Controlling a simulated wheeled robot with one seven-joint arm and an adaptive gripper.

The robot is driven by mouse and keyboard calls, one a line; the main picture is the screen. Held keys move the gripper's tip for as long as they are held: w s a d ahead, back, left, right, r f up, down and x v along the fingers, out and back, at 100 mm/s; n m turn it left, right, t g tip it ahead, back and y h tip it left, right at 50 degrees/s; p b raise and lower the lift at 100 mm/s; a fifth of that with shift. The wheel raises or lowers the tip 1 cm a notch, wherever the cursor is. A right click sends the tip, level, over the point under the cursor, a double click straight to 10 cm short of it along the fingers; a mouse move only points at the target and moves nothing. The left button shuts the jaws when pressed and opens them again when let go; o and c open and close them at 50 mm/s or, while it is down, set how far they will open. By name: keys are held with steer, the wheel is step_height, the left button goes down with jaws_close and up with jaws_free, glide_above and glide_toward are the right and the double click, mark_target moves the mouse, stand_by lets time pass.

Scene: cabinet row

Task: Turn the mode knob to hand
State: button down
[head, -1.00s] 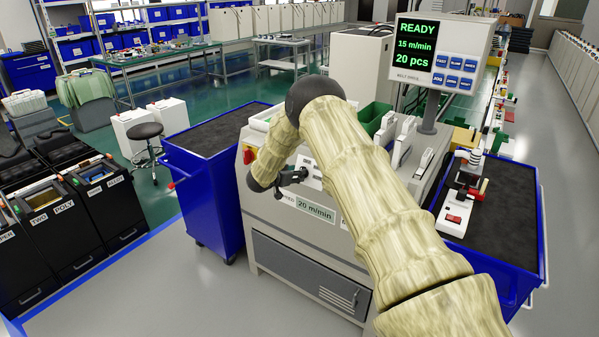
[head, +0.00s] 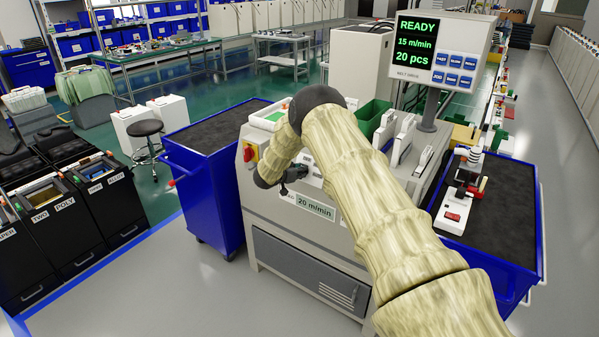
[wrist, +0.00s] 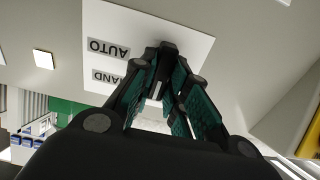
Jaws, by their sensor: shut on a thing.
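The mode knob (wrist: 168,47) is a small black knob on a white label plate (wrist: 195,45) in the wrist view. The plate carries the printed labels AUTO (wrist: 109,48) and HAND (wrist: 108,77), upside down there, to the knob's left. My gripper (wrist: 166,62) has its fingers closed in on the knob. The fingers hide part of it, and I cannot tell which label it points to. In the head view my gripper (head: 291,178) is at the front panel of the grey machine (head: 262,215), and my arm covers part of that panel.
A red and yellow switch (head: 249,153) sits on the panel's left. A 20 m/min label (head: 315,208) is below my gripper. Blue carts stand left (head: 205,180) and right (head: 517,215) of the machine. A display (head: 441,54) reading READY stands above it.

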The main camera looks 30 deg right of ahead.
steer(key=shift+b, duration=0.35)
steer(key=shift+f+m+b, duration=0.2)
steer(key=shift+m+b, duration=0.4)
steer(key=m+b, duration=0.2)
steer(key=shift+s+f+b, duration=0.1)
steer(key=shift+b, duration=0.25)
steer(key=m+b, duration=0.5)
steer(key=shift+s, duration=0.1)
steer(key=shift+m, duration=0.3)
steer(key=c, duration=1.4)
jaws_free()
steer(key=shift+r, duration=0.2)
